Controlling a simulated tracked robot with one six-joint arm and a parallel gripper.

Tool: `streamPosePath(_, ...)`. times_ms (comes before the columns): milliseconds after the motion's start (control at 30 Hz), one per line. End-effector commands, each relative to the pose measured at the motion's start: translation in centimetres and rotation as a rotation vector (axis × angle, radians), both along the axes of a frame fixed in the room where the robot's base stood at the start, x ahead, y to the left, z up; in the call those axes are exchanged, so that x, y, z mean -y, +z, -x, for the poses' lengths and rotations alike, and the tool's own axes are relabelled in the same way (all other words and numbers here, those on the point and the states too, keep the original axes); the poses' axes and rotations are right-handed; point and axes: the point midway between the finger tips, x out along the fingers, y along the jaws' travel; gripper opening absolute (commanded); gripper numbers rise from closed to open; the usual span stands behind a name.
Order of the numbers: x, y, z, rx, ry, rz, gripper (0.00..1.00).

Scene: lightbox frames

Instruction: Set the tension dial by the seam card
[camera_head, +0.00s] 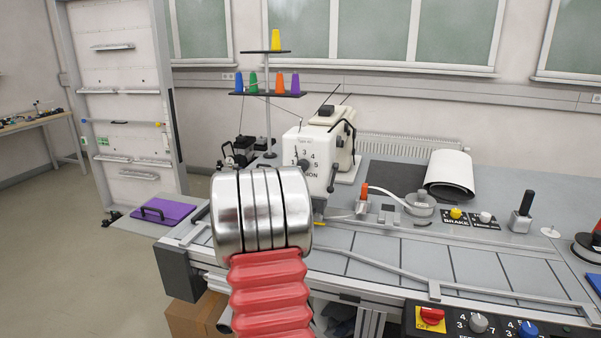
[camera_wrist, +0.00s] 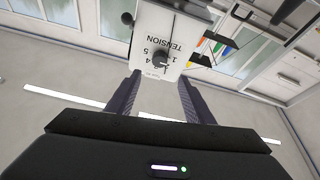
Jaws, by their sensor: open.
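The tension dial (camera_head: 303,165) is a dark round knob on the white front panel of the sewing machine (camera_head: 322,150), with numbers around it and the word TENSION below. In the wrist view the dial (camera_wrist: 161,58) and its lettering appear upside down. My gripper (camera_wrist: 158,80) is open and empty, its two dark fingers on either side of the dial's line of sight. I cannot tell the exact gap to the dial or where its pointer stands. My gripper is hidden behind my arm in the head view. I cannot make out a seam card.
A thread stand (camera_head: 268,94) with coloured cones rises beside the machine. A panel with red, grey and blue knobs (camera_head: 480,323) is at the front edge.

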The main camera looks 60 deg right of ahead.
Motion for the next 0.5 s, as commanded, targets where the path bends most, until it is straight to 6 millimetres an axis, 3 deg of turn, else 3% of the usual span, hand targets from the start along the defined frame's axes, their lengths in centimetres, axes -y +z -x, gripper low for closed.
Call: streamPosePath(500,6.9,2.9,-1.3,0.001,-0.001,0.002,0.48)
